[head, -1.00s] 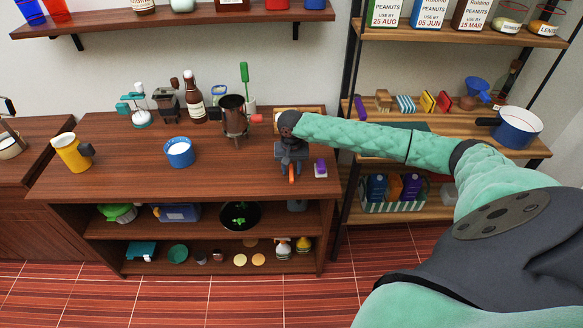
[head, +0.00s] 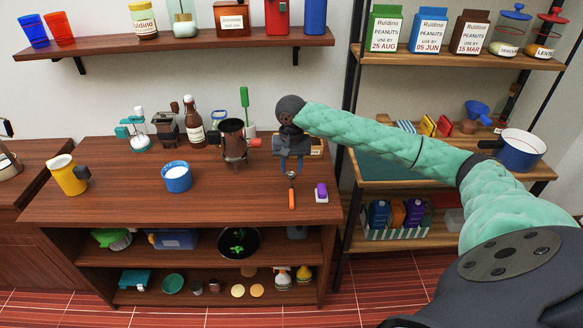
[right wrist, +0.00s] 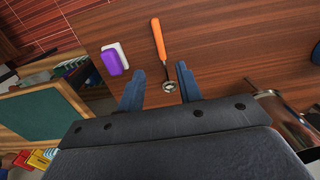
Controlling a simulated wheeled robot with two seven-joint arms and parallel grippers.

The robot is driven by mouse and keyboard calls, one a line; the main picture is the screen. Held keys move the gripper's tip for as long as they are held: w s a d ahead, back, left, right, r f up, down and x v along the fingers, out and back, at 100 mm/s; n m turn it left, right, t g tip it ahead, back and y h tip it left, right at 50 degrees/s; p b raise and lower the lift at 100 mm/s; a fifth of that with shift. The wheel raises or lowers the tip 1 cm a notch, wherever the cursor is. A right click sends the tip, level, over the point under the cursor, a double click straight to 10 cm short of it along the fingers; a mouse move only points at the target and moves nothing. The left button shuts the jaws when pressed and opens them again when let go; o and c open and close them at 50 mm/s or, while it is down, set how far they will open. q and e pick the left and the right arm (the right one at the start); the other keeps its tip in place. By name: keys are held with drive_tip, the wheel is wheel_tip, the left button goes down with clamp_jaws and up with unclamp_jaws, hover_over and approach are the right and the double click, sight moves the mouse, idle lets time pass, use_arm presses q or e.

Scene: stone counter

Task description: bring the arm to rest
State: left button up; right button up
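My right gripper (head: 291,170) hangs above the right part of the brown wooden counter (head: 235,195), fingers pointing down. In the right wrist view its two blue fingers (right wrist: 160,88) are apart with nothing held between them. A tool with an orange handle (head: 291,198) and a small round metal end (right wrist: 168,87) lies on the counter under the gripper. It does not touch the fingers as far as I can see. My right arm reaches in from the right, across the front of the shelf rack. My left gripper is not in view.
A purple and white block (head: 321,192) lies right of the tool. A metal pot-like vessel (head: 233,140) with a red handle stands left of the gripper. A blue cup (head: 176,177) and yellow mug (head: 68,175) stand further left. A shelf rack (head: 400,172) stands right; a wall shelf (head: 180,46) hangs above.

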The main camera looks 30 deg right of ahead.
idle(0.6)
drive_tip(key=s+a+f+n+t+y, duration=0.1)
drive_tip(key=s+a+f+n, duration=0.2)
drive_tip(key=s+a+f, duration=0.55)
drive_tip(key=s+a+f+n+t+y, duration=0.1)
drive_tip(key=s+a+f+n, duration=0.4)
drive_tip(key=a, duration=0.7)
drive_tip(key=s+f+t+h, duration=0.2)
drive_tip(key=s+f, duration=0.1)
drive_tip(key=s, duration=1.8)
drive_tip(key=s+a+f+g, duration=0.1)
drive_tip(key=s+a+f, duration=0.1)
drive_tip(key=f, duration=1.6)
drive_tip(key=s+a+f+g, duration=0.1)
drive_tip(key=s+a+f, duration=0.1)
drive_tip(key=f, duration=1.6)
drive_tip(key=shift+g+y, duration=0.3)
drive_tip(key=shift+g, duration=0.1)
drive_tip(key=shift+s+a, duration=0.1)
